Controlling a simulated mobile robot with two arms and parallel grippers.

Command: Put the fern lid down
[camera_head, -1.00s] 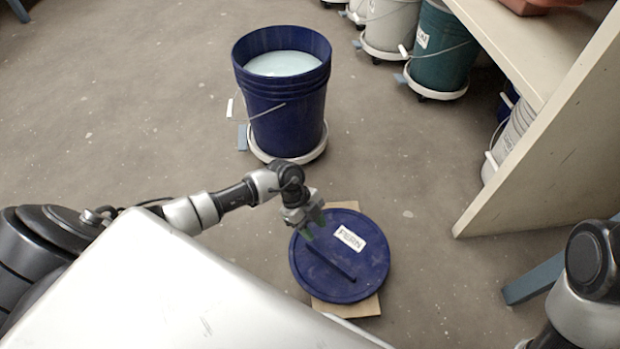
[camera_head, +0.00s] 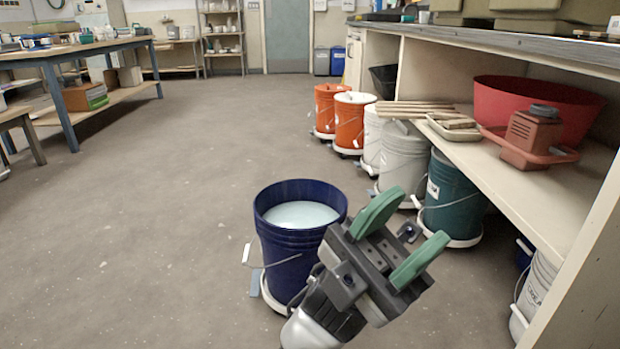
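The fern lid is out of view now. An open dark blue bucket (camera_head: 285,255) of pale glaze (camera_head: 300,214) stands upright on a white wheeled base, with its wire handle hanging at the left.
A row of lidded buckets, orange (camera_head: 349,122), white and teal (camera_head: 452,200), stands along the shelf unit (camera_head: 530,187) at the right. A red basin (camera_head: 540,105) is on its shelf. A workbench (camera_head: 75,52) stands at the far left. The floor left of the blue bucket is clear.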

